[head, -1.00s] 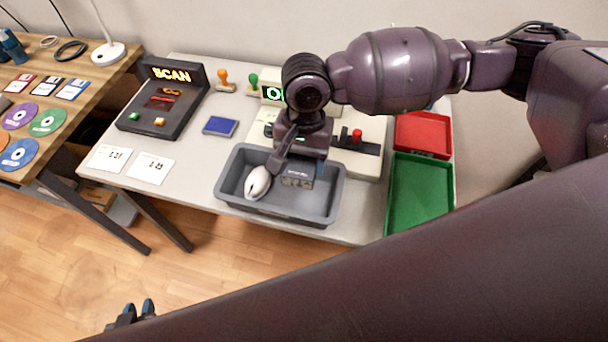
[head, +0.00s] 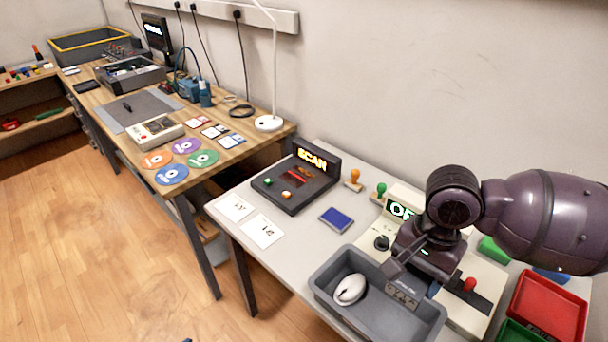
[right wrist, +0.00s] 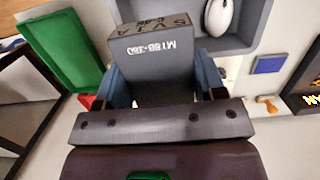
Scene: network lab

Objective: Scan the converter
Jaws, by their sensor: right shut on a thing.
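The converter is a grey box with printed lettering; in the right wrist view the converter (right wrist: 155,60) sits between the blue fingertips of my right gripper (right wrist: 163,88). In the head view my right gripper (head: 412,278) points down at the grey tray (head: 335,312), shut on the converter (head: 403,295), which is at the tray's back right part. I cannot tell whether it touches the tray floor. The dark scanner (head: 268,186) with a lit SCAN sign and a red strip stands at the back left of the light table. My left gripper is not visible.
A white mouse (head: 350,289) lies in the tray. A cream device (head: 470,313) stands behind the tray, with a red tray (head: 548,306) at right. A wooden desk (head: 225,160) adjoins left.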

